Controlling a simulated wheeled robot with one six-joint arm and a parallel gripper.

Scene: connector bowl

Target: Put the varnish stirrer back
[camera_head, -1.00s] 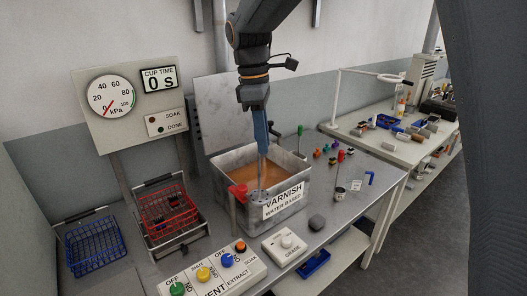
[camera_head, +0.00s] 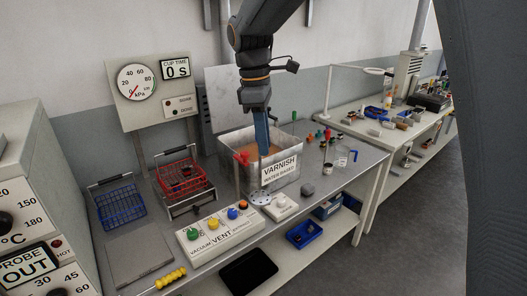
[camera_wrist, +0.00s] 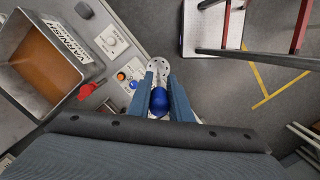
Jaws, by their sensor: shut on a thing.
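My gripper (camera_head: 261,148) is shut on the varnish stirrer. In the wrist view its round blue top (camera_wrist: 159,101) sits between the two blue fingers. The stirrer's pale perforated disc (camera_head: 260,199) hangs below, and it also shows beyond the fingers in the wrist view (camera_wrist: 158,66). In the head view the disc appears in front of the varnish tank (camera_head: 283,174), outside it. The tank is an open grey metal box with brown-orange varnish (camera_wrist: 45,58). A red clip-like part (camera_head: 241,158) is at its front left corner. The stirrer's shaft is mostly hidden.
A control panel (camera_head: 221,231) with coloured knobs and a white dial box (camera_head: 281,207) stand in front of the tank. A red basket (camera_head: 180,176) and blue basket (camera_head: 121,205) stand left. A grey stone-like lump (camera_head: 308,189) and small pots (camera_head: 327,168) lie right.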

